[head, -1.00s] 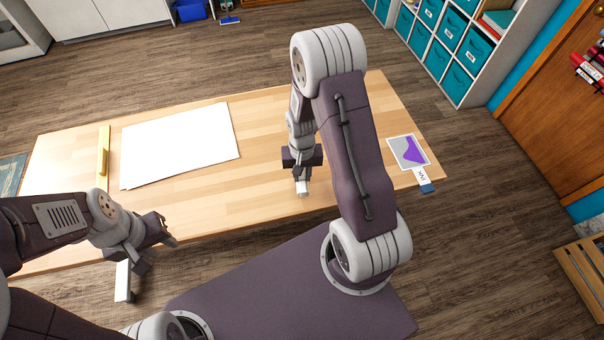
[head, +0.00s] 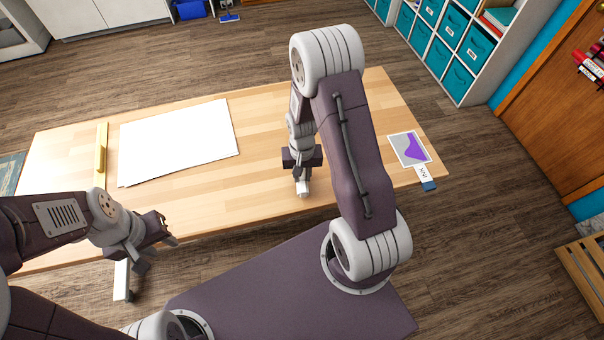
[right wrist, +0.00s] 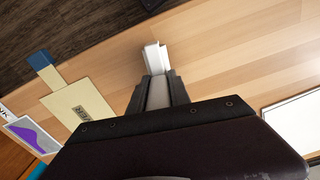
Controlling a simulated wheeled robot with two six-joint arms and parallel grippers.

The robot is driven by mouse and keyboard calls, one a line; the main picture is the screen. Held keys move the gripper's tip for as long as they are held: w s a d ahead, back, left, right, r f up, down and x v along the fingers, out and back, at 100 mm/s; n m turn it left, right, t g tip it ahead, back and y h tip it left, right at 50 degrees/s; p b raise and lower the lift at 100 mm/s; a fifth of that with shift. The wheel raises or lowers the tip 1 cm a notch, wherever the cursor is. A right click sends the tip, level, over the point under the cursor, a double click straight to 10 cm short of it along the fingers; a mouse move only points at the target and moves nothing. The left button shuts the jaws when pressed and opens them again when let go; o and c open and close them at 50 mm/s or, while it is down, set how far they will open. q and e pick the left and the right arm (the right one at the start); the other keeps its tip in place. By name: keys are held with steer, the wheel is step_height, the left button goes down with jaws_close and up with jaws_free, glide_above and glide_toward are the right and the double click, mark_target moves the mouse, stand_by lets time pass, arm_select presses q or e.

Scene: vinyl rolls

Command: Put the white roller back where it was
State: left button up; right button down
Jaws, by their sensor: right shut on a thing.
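My right gripper (right wrist: 157,90) is shut on the white roller (right wrist: 155,56), a short white piece that sticks out beyond the fingertips. In the head view the white roller (head: 303,188) shows below my right gripper (head: 303,176), low over or on the table near its front edge. I cannot tell whether it touches the wood. My left gripper (head: 159,252) looks open and empty at the table's front edge on the left, far from the roller.
The wooden table (head: 265,130) carries white sheets (head: 180,143) and a yellow bar (head: 101,150) on the left. A purple-patterned card (head: 410,149) lies at the right end. A tan, blue-ended label (right wrist: 82,105) lies beside the gripper in the wrist view. Wood between sheets and gripper is clear.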

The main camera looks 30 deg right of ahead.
steer(key=shift+f, duration=0.35)
stand_by(0.3)
jaws_free()
stand_by(0.5)
steer(key=shift+r+p, duration=4.1)
steer(key=shift+r, duration=0.45)
